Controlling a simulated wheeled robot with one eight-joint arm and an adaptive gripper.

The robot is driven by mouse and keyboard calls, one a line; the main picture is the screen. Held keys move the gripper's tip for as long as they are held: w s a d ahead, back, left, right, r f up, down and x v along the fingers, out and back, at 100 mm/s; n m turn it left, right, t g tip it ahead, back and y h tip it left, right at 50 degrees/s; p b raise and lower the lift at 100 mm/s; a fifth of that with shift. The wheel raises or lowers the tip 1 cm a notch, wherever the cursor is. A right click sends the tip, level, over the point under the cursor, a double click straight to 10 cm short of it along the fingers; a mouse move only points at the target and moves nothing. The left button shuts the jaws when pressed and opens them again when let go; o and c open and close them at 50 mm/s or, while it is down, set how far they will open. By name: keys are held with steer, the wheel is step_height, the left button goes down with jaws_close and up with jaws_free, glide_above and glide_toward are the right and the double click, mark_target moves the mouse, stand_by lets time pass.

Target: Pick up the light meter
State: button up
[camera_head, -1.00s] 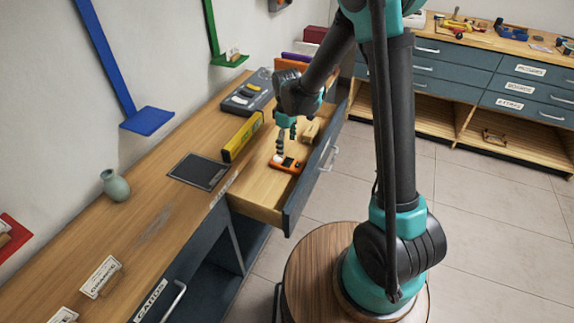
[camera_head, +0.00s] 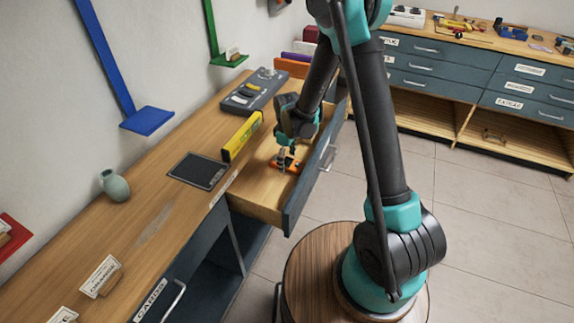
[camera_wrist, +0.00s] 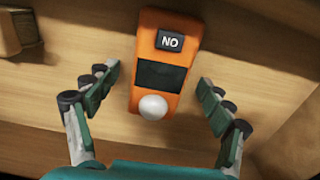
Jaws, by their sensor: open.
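The light meter is an orange box with a dark screen, a white dome and a small dark "NO" label; it lies in the open drawer (camera_head: 262,199), and the wrist view shows it (camera_wrist: 164,76) centred near the fingers. In the head view the meter (camera_head: 290,165) is partly hidden by my gripper (camera_head: 285,159), which reaches down into the drawer over it. In the wrist view my gripper (camera_wrist: 155,97) is open, one finger on each side of the meter's domed end, with gaps on both sides.
A wooden block (camera_wrist: 20,28) lies in the drawer at the wrist view's upper left. A yellow level (camera_head: 242,137) stands on the bench beside the drawer.

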steer(key=c, duration=1.3)
steer(key=shift+r, duration=0.1)
